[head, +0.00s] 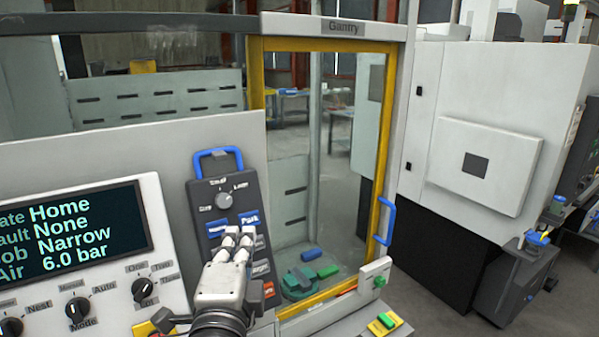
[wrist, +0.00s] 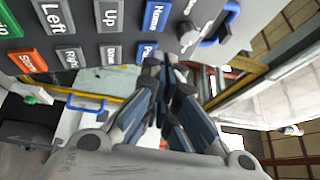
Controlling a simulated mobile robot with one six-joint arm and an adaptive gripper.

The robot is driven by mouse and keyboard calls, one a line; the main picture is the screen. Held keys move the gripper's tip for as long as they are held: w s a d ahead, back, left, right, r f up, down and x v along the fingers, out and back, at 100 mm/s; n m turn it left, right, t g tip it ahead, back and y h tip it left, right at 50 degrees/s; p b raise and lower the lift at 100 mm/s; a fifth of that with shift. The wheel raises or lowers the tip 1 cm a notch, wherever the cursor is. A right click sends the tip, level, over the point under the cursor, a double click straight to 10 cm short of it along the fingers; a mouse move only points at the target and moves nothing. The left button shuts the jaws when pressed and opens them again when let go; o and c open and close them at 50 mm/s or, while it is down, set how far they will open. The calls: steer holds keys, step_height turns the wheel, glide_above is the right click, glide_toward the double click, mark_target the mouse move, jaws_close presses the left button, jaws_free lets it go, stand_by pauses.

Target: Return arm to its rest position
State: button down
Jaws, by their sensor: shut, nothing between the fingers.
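My gripper (head: 238,234) is in front of the dark pendant panel (head: 206,195) in the head view, over its lower buttons. The fingers are shut with nothing between them. In the wrist view the closed fingertips of my gripper (wrist: 165,62) are close to the blue Park button (wrist: 146,50); I cannot tell whether they touch it. The blue Park button also shows just above the fingers in the head view (head: 249,218). Part of the panel's middle is hidden behind my gripper.
A display (head: 75,235) reads Home, None, Narrow and 6.0 bar. Mode knobs (head: 78,308) sit below it. The yellow-framed Gantry door (head: 328,45) has a blue handle (head: 385,221). Green and blue parts (head: 328,271) show through it. A white machine (head: 480,120) stands right.

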steer(key=s+d+f+n+g+b, duration=0.2)
steer(key=s+d+f+n+g, duration=0.5)
steer(key=s+d+f, duration=0.3)
steer(key=s+d+f+n+g+h+b, duration=0.1)
steer(key=s+d+f+n+g+b, duration=0.2)
steer(key=s+d+f+n+g, duration=0.4)
steer(key=s+d+f+n, duration=0.3)
steer(key=d, duration=0.4)
steer(key=shift+s+d+b, duration=0.3)
steer(key=shift+s+d, duration=0.05)
steer(key=shift+f, duration=0.1)
